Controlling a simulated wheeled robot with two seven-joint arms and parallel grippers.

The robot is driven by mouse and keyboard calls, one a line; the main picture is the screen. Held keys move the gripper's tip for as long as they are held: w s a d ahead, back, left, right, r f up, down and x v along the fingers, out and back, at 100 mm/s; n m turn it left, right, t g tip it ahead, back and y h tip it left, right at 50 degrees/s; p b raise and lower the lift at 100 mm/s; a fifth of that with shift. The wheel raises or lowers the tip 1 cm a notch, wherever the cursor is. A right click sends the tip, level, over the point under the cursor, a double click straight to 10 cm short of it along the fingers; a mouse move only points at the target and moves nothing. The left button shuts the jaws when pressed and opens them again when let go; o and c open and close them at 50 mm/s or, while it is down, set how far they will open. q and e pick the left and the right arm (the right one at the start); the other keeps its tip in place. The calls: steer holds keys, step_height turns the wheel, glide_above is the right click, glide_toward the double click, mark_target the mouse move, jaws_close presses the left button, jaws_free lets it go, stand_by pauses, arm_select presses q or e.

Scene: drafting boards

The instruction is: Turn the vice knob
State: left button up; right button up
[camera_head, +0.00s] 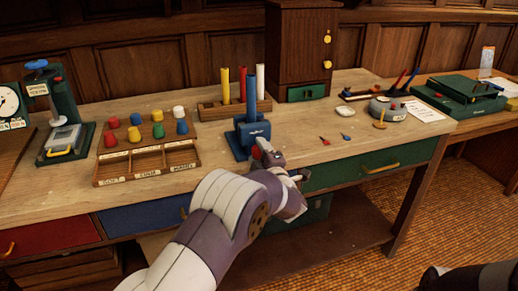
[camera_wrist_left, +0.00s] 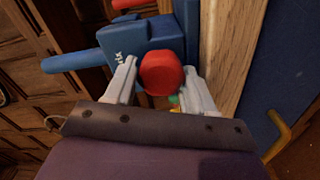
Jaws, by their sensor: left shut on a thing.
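The blue vice (camera_head: 250,133) stands near the front edge of the wooden bench, and its body (camera_wrist_left: 150,42) fills the upper middle of the left wrist view. Its red knob (camera_wrist_left: 161,73) faces my left wrist camera. My left gripper (camera_wrist_left: 163,85) has one pale finger on each side of the knob and is shut on it. In the head view the gripper (camera_head: 263,150) is at the front of the vice and partly covers the knob. My right gripper does not show; only a dark part of my body is at the bottom right.
A sorting tray (camera_head: 146,163) with several coloured pegs stands left of the vice. A wooden rack (camera_head: 212,109) with coloured rods and a cabinet (camera_head: 302,48) stand behind. Small darts (camera_head: 325,140) lie to the right. A green drawer (camera_head: 370,167) is below the bench top.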

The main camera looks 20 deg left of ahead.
arm_select(q)
steer(key=m+p, duration=0.2)
steer(key=m, duration=0.1)
steer(key=shift+r+m, duration=0.15)
steer(key=shift+m, duration=0.25)
steer(key=m+p, duration=0.2)
steer(key=m, duration=0.1)
steer(key=shift+d+m+p, duration=0.1)
steer(key=shift+m+p, duration=0.2)
steer(key=shift+p, duration=0.05)
steer(key=m+p, duration=0.2)
steer(key=m, duration=0.1)
steer(key=shift+m, duration=0.4)
steer(key=m+p, duration=0.3)
steer(key=m, duration=0.1)
steer(key=shift+w+d, duration=0.1)
steer(key=m+p, duration=0.2)
steer(key=m, duration=0.4)
steer(key=shift+d+m+p, duration=0.1)
steer(key=shift+m+p, duration=0.3)
steer(key=m, duration=0.2)
steer(key=m+p, duration=0.1)
steer(key=m, duration=0.2)
steer(key=shift+w+f+m+p, duration=0.1)
steer(key=shift+f+m+p, duration=0.2)
steer(key=shift+p, duration=0.1)
steer(key=shift+d, duration=0.1)
